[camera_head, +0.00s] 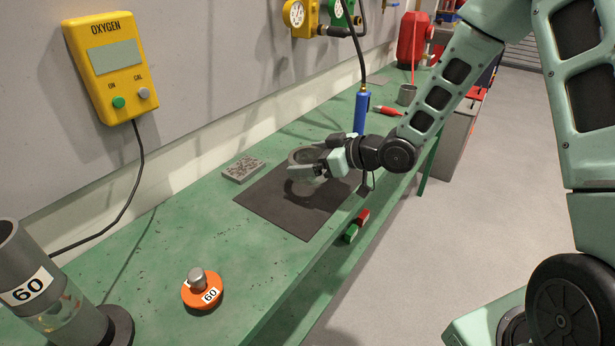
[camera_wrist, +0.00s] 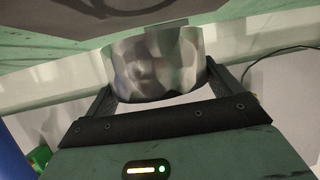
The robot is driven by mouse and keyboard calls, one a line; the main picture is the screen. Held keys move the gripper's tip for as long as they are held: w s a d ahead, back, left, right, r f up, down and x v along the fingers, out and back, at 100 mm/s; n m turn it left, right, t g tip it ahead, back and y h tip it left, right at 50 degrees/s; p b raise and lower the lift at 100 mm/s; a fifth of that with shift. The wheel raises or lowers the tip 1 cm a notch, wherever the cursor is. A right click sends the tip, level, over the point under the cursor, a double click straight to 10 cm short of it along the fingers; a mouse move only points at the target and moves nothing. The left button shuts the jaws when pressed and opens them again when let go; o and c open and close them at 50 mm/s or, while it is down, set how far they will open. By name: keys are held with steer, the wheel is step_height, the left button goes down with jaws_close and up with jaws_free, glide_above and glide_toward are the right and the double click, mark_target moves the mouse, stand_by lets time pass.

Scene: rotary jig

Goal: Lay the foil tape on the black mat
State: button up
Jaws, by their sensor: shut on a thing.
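The foil tape (camera_wrist: 160,62) is a shiny silver roll held between the two fingers of my gripper (camera_wrist: 168,85) in the wrist view. In the head view the roll (camera_head: 303,156) shows as a grey ring at my gripper (camera_head: 306,165), partly hidden by the fingers. My gripper is shut on it. The black mat (camera_head: 290,212) lies flat on the green bench, and the roll is over its far part. A shadow falls on the mat below the gripper, and the roll looks held above the surface; the exact gap is hard to tell.
A grey textured block (camera_head: 243,169) lies beside the mat's left corner. A blue torch (camera_head: 361,110) is behind the gripper. Red and green blocks (camera_head: 356,226) sit below the bench edge.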

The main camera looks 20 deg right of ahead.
steer(key=shift+f, duration=2.35)
steer(key=shift+f, duration=0.1)
steer(key=o, duration=0.9)
